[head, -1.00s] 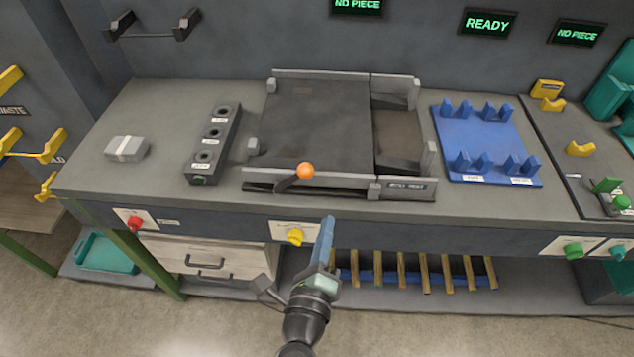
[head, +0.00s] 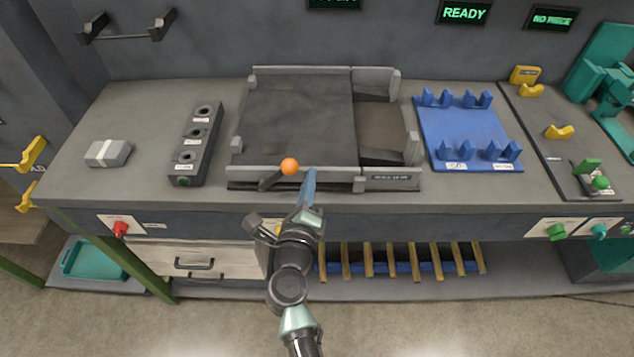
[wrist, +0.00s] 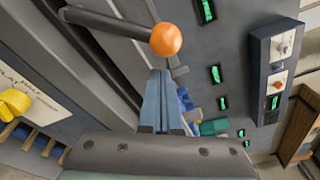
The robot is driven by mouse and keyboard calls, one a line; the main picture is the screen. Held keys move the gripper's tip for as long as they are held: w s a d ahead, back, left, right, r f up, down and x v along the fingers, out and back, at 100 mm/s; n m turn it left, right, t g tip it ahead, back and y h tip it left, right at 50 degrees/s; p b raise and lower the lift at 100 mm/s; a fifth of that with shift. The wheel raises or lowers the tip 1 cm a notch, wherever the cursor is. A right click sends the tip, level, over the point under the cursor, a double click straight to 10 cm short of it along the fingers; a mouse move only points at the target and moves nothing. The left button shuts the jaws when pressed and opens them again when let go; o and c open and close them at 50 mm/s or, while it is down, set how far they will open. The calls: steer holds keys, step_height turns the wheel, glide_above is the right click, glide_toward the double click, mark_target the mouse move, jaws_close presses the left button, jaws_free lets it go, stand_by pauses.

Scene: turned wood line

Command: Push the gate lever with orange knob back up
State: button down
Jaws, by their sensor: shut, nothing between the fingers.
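The gate lever's orange knob (head: 289,167) sits at the end of a short dark arm (head: 270,181) at the front edge of the grey gate station (head: 290,113). The lever lies tilted, its knob up and to the right of its pivot. My gripper (head: 310,176) is shut and empty, its blue fingers just right of the knob, pointing at the station's front rail. In the wrist view the orange knob (wrist: 166,39) appears just beyond my blue fingertips (wrist: 161,76); whether they touch cannot be told.
A dark block with several holes (head: 196,144) and a grey block (head: 108,153) stand to the left. A blue rack (head: 466,135) with upright prongs stands to the right. A yellow knob (wrist: 14,103) is on the bench front below. The bench edge runs under my arm.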

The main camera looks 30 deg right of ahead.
mark_target(288, 169)
steer(key=shift+w+a+r, duration=0.25)
steer(key=shift+a+r, duration=0.2)
steer(key=shift+a, duration=0.25)
steer(key=shift+r, duration=0.1)
steer(key=shift+w+a+r+n+p, duration=0.1)
steer(key=shift+r+n+p, duration=0.15)
steer(key=shift+p, duration=0.25)
steer(key=shift+a+r+n, duration=0.1)
steer(key=shift+r+n, duration=0.05)
steer(key=shift+n, duration=0.1)
steer(key=r+n+p, duration=0.1)
steer(key=p, duration=0.1)
steer(key=w+a+r+n+p, duration=0.1)
steer(key=shift+w+a+r+n+h+p, duration=0.1)
steer(key=shift+a+r+n+h+p, duration=0.05)
steer(key=shift+a+n+h+p, duration=0.2)
steer(key=w+a+n+t+p, duration=0.2)
steer(key=w+a+n, duration=0.4)
steer(key=n, duration=0.8)
steer(key=shift+a+r, duration=0.15)
steer(key=shift+a, duration=1.45)
steer(key=shift+w, duration=0.1)
